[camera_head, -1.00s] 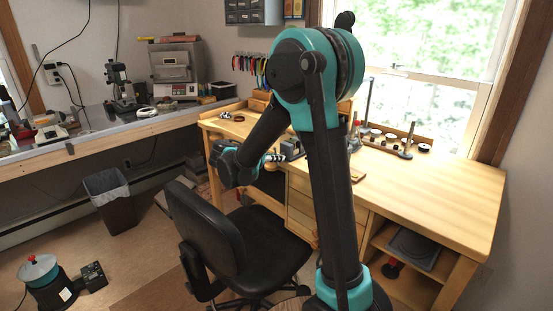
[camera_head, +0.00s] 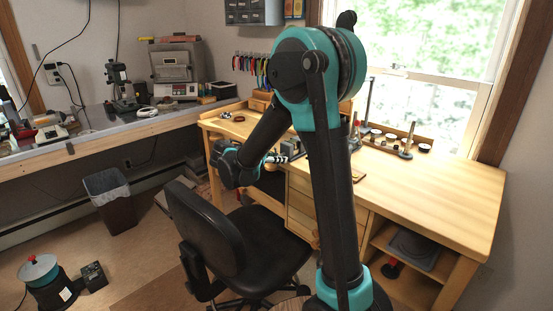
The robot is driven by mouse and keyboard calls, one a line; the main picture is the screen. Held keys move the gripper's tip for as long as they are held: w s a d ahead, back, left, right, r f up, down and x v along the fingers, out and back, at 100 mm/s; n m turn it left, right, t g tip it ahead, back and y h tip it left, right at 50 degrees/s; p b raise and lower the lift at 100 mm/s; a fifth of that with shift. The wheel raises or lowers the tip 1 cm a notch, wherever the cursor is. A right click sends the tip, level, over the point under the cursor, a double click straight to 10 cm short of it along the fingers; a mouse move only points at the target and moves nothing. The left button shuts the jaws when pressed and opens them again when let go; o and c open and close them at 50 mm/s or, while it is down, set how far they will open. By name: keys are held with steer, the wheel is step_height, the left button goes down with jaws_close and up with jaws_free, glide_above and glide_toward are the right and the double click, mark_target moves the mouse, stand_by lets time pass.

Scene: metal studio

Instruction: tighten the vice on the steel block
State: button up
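A small dark metal object (camera_head: 291,147), which looks like the vice, sits at the front edge of the wooden bench, just left of my upright arm link. It is partly covered by my arm and too small to show its jaws or handle clearly. I cannot make out the steel block. My arm reaches over the chair, and my gripper (camera_head: 273,158) points right, close to the vice's left side. I cannot tell whether it touches the vice. Its fingers are too small and partly hidden to show whether they are open or shut.
A black office chair (camera_head: 225,235) stands below my forearm. The wooden bench (camera_head: 440,185) has a clear top at right, with small jars and stands along its back. A grey workbench (camera_head: 90,130) with equipment runs along the left wall. A bin (camera_head: 110,200) stands beneath it.

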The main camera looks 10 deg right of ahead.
steer(key=v, duration=1.2)
steer(key=shift+s+f, duration=0.1)
steer(key=s+d+f+n+g+y, duration=0.3)
steer(key=s+d+f+n+y, duration=0.15)
steer(key=s+d+f, duration=0.6)
steer(key=s+d+f+n+y, duration=0.2)
steer(key=s+f+n+y, duration=0.4)
steer(key=s+f, duration=0.3)
steer(key=s, duration=0.3)
steer(key=shift+s+d+g, duration=0.2)
steer(key=shift+s+g, duration=0.1)
steer(key=shift+s, duration=0.05)
